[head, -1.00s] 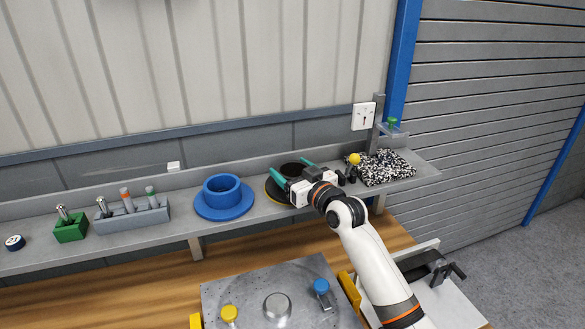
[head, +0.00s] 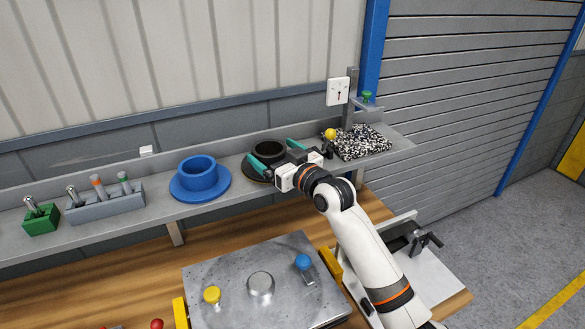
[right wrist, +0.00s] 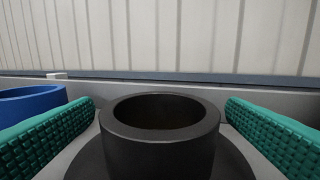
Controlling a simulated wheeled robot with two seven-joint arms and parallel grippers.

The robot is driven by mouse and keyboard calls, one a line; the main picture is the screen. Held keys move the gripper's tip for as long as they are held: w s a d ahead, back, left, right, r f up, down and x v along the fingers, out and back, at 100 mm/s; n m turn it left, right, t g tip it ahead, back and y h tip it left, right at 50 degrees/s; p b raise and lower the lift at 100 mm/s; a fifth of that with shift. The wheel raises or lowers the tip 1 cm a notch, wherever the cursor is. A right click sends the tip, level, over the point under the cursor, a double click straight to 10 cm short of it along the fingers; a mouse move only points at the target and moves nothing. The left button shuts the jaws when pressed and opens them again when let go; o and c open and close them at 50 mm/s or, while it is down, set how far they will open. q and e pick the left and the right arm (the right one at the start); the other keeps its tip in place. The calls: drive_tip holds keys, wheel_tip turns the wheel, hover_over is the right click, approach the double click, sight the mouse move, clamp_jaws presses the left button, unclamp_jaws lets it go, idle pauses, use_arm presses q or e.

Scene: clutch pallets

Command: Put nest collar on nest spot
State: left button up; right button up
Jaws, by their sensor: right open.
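A black flanged collar (head: 268,151) stands upright on the shelf; it also shows in the right wrist view (right wrist: 160,140), with its round opening facing up. My right gripper (head: 275,156) is open, its two green ridged fingers on either side of the black collar. In the right wrist view a gap shows between the collar wall and each finger, so it is not gripped. A blue flanged collar (head: 198,176) stands just left of it on the shelf. The frames do not show for sure which collar or place the task names. My left gripper is not in view.
A grey metal plate (head: 230,307) with a round silver boss (head: 260,285), a yellow knob (head: 212,295) and a blue knob (head: 302,262) lies on the wooden bench. The shelf also holds a grey rack (head: 105,206), a green block (head: 41,221) and a speckled pad (head: 362,143).

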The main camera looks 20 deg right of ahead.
drive_tip(key=b+v, duration=0.2)
drive_tip(key=v, duration=0.7)
